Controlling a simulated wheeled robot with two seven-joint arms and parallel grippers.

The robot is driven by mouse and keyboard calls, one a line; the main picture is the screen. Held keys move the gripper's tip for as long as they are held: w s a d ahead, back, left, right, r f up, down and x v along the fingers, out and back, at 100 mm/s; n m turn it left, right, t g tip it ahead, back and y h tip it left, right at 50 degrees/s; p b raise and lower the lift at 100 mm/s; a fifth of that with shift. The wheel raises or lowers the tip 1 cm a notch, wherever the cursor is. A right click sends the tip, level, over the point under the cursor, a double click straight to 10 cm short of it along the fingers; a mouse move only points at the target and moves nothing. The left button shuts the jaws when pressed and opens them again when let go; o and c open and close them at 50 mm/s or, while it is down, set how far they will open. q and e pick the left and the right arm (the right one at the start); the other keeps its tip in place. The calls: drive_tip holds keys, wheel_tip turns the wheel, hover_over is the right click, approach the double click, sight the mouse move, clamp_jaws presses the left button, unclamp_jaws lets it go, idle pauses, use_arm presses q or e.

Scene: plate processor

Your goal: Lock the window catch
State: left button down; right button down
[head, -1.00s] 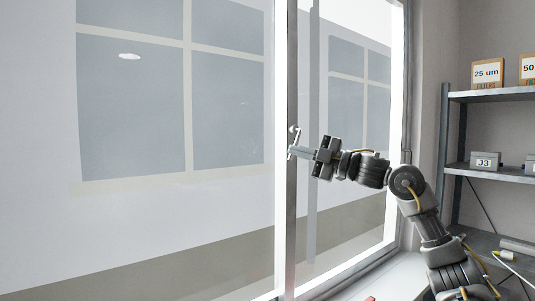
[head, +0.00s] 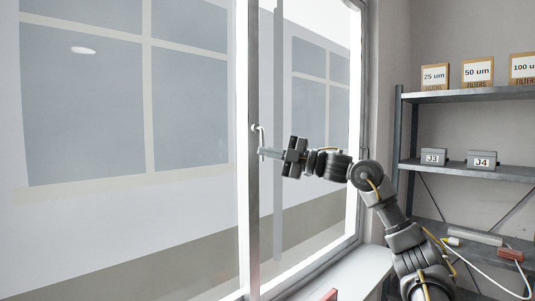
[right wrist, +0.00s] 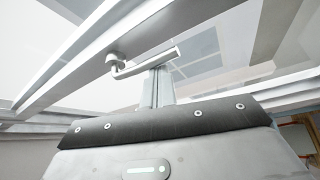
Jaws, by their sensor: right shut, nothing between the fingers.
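The window catch (head: 260,136) is a small pale metal handle on the upright window frame bar (head: 248,190). It has a round pivot and a bent lever. In the right wrist view, the catch lever (right wrist: 150,61) runs from its pivot past the fingertips. My right gripper (head: 266,153) is shut and empty, with its fingertips at the lever's end. It also shows in the right wrist view (right wrist: 158,75), where the fingers appear very close to the lever; I cannot tell whether they touch. My left gripper is not in view.
A metal shelf unit (head: 460,95) stands at the right with filter boxes (head: 478,73) and grey boxes marked J3 (head: 433,157) and J4 (head: 481,160). A white sill (head: 345,272) runs below the window. Cables and a red item lie at the lower right.

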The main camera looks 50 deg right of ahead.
drive_tip(key=shift+a, duration=0.15)
drive_tip(key=s+b, duration=0.7)
drive_tip(key=s, duration=0.2)
drive_tip(key=shift+s+d, duration=0.25)
idle(0.4)
drive_tip(key=shift+r, duration=0.1)
